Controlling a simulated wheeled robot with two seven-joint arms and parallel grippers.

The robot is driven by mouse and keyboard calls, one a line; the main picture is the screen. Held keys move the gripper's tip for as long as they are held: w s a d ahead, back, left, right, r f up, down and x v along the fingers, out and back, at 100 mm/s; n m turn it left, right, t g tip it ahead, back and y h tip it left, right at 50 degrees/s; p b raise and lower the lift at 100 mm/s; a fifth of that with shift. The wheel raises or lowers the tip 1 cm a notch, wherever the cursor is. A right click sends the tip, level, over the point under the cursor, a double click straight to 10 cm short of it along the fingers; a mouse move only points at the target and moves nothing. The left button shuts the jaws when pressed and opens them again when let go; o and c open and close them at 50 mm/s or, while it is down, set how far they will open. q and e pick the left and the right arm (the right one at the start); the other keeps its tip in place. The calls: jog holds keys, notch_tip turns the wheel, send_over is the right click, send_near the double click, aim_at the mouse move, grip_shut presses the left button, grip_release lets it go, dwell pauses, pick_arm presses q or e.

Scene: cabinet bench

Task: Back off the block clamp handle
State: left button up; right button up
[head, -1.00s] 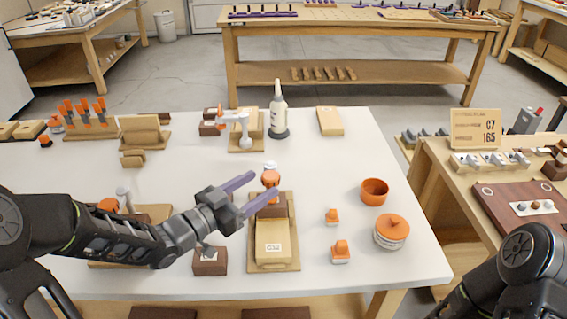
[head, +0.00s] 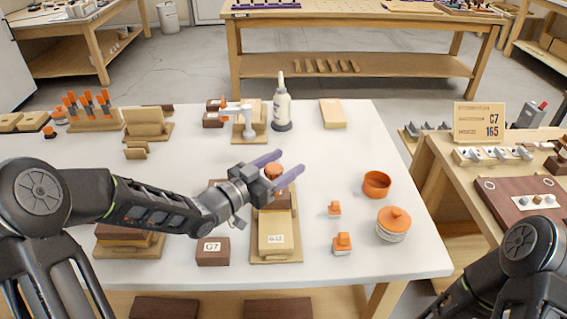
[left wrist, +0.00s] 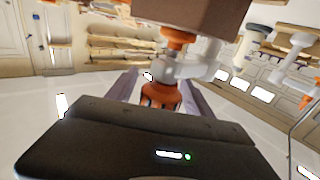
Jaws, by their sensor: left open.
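The block clamp (head: 276,234) has a pale wooden base with a white label, a brown block and an upright orange handle (head: 273,171) at its far end. My left gripper (head: 278,166) is open, with its purple fingers on either side of the handle in the head view. In the left wrist view, the orange handle (left wrist: 160,95) shows between the two fingers, beyond the dark gripper body. I cannot tell whether a finger touches it. The gripper's wrist hides part of the clamp's left side. My right gripper is out of view.
A brown block labelled G7 (head: 212,251) stands left of the clamp. Small orange-topped pieces (head: 342,243), an orange bowl (head: 376,184) and a lidded jar (head: 393,224) stand to the right. A white bottle (head: 282,108) and a white-armed clamp (head: 247,122) stand behind.

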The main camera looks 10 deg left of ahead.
pick_arm(q)
grip_shut()
dwell(0.7)
